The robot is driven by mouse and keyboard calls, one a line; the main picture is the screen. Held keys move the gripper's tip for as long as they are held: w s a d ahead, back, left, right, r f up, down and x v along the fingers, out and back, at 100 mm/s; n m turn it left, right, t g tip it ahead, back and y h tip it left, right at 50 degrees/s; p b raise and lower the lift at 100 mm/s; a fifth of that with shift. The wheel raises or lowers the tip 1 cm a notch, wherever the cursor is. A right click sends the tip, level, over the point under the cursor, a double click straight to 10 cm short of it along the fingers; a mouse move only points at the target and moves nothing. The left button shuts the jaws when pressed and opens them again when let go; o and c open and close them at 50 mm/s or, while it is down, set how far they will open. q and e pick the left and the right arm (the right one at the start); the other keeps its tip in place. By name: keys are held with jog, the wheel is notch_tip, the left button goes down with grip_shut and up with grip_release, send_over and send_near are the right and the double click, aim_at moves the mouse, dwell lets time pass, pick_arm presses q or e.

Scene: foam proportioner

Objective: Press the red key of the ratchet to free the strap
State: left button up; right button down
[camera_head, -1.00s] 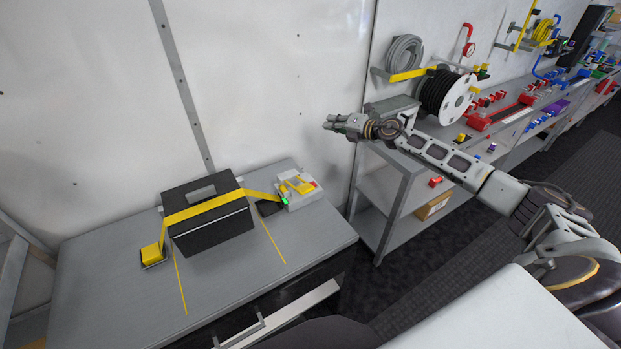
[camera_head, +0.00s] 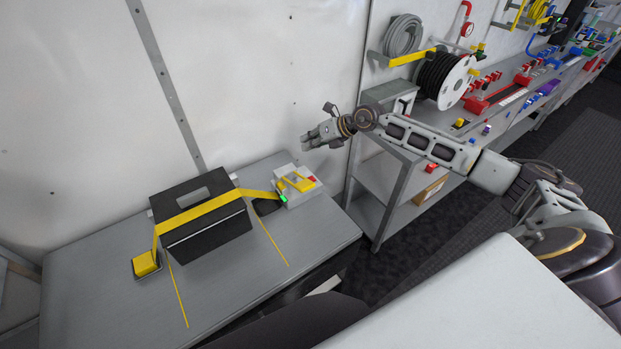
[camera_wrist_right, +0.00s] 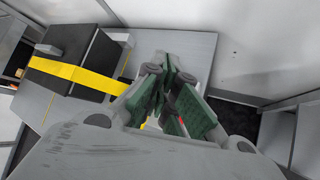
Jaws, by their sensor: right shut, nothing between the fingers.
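The ratchet (camera_head: 290,197) is a light grey block with a yellow lever, at the back right of the grey workbench. Its red key (camera_head: 312,179) shows at its right end, and a small green light shows at its left. The yellow strap (camera_head: 200,212) runs from the ratchet over a black box (camera_head: 207,238) to a yellow anchor (camera_head: 145,264). In the right wrist view the strap (camera_wrist_right: 80,76) lies left of my fingers, which hide most of the ratchet. My right gripper (camera_head: 306,142) is shut and empty, above and behind the ratchet, apart from it. My left gripper is out of view.
The workbench (camera_head: 95,310) has yellow lines and free room at its front. A white wall stands behind it. A shelf unit (camera_head: 385,185) with a black cable reel (camera_head: 443,84) stands to the right, near my right arm.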

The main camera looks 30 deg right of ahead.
aim_at(312, 177)
jog(key=shift+s+d+f+g+h, duration=0.15)
jog(key=shift+s+f+g, duration=0.15)
jog(key=shift+s+f, duration=0.15)
jog(key=shift+s+d+f+g+h, duration=0.15)
jog(key=shift+s+f+g, duration=0.2)
jog(key=shift+f, duration=0.1)
jog(key=shift+f, duration=0.15)
jog(key=shift+f+b, duration=2.7)
jog(key=shift+f, duration=1.55)
jog(key=shift+f+b, duration=0.45)
jog(key=shift+f, duration=0.4)
jog(key=shift+r, duration=0.15)
jog(key=shift+r+p, duration=0.65)
jog(key=shift+r, duration=0.1)
